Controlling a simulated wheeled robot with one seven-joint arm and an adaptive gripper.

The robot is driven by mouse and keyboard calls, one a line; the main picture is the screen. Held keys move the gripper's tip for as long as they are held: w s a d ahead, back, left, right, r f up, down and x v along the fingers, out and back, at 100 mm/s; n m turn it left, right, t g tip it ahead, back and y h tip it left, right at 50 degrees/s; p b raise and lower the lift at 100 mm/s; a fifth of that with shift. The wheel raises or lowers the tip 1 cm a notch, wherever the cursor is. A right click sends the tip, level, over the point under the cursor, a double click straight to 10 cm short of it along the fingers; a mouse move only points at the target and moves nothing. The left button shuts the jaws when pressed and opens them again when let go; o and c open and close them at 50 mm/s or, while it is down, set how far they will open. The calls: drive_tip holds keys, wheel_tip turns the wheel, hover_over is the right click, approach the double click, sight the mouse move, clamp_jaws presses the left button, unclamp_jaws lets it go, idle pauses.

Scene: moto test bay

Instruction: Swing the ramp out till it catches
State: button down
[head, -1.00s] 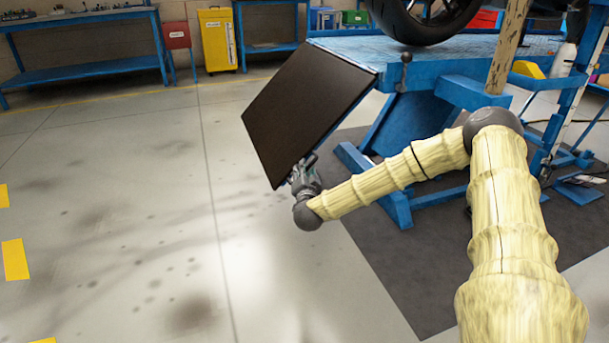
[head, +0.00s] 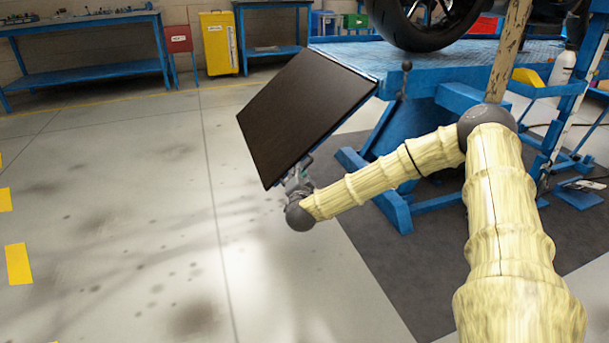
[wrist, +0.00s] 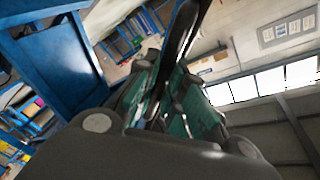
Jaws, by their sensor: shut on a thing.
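The ramp (head: 305,115) is a dark brown flat panel hinged along the end of the blue lift table (head: 455,58). It hangs out from the table, sloping down to the left and clear of the floor. The far side of the ramp and any catch are hidden.
A motorcycle wheel (head: 428,20) stands on the lift table beside a wooden post (head: 508,50). Blue workbenches (head: 85,70) and a yellow cabinet (head: 218,43) line the back wall. The floor left of the ramp is clear. A dark mat (head: 395,265) lies under the lift.

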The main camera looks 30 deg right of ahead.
drive_tip(key=shift+w+a+r+m, duration=0.2)
drive_tip(key=shift+a+r+m, duration=0.1)
drive_tip(key=shift+a+r, duration=0.45)
drive_tip(key=shift+d, duration=0.15)
drive_tip(key=c, duration=1.5)
unclamp_jaws()
drive_tip(key=shift+s, duration=0.15)
drive_tip(key=v, duration=1.1)
drive_tip(key=shift+s, duration=0.35)
